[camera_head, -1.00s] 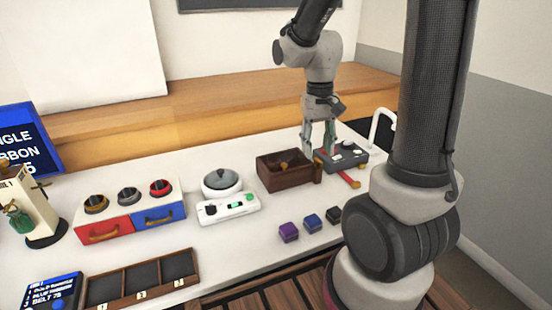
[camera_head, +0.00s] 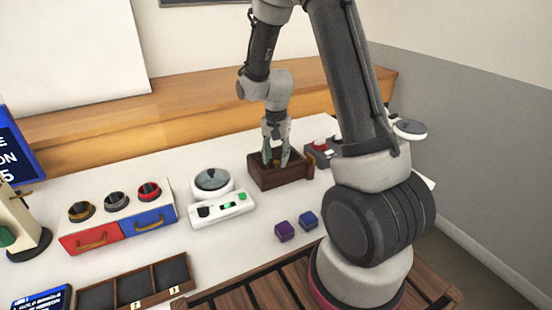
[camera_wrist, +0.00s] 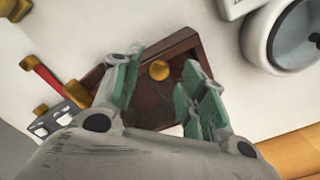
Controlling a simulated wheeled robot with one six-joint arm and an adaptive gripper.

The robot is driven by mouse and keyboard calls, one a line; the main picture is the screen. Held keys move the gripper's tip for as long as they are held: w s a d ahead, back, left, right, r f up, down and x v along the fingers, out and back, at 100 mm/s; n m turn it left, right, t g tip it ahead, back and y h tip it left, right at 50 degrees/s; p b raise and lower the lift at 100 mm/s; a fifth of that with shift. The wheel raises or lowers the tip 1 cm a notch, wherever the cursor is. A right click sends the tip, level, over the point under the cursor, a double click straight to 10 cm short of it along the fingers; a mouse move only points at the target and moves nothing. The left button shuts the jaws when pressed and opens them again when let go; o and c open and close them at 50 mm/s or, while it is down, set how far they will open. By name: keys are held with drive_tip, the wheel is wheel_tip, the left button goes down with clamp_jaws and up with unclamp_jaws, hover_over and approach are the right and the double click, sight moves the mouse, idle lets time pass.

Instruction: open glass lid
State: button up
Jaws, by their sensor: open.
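A brown wooden box (camera_head: 282,178) stands on the white table, and it also shows in the wrist view (camera_wrist: 183,42). A round gold knob (camera_wrist: 159,71) shows over its brown middle; I cannot tell whether clear glass covers the box. My gripper (camera_head: 276,160) points down at the box. In the wrist view its green-padded fingers (camera_wrist: 162,66) are open, one on each side of the knob, with nothing visibly gripped. Left of the box, a white round appliance (camera_head: 194,186) has a dark glass-like lid (camera_head: 211,180), which is down.
A grey panel with red and white parts (camera_head: 316,152) sits right of the box. Purple (camera_head: 284,231) and blue (camera_head: 308,219) cubes lie in front. A drawer unit with knobs (camera_head: 122,222) and a sectioned tray (camera_head: 150,300) stand left.

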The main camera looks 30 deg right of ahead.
drive_tip(key=shift+f, duration=0.5)
clamp_jaws()
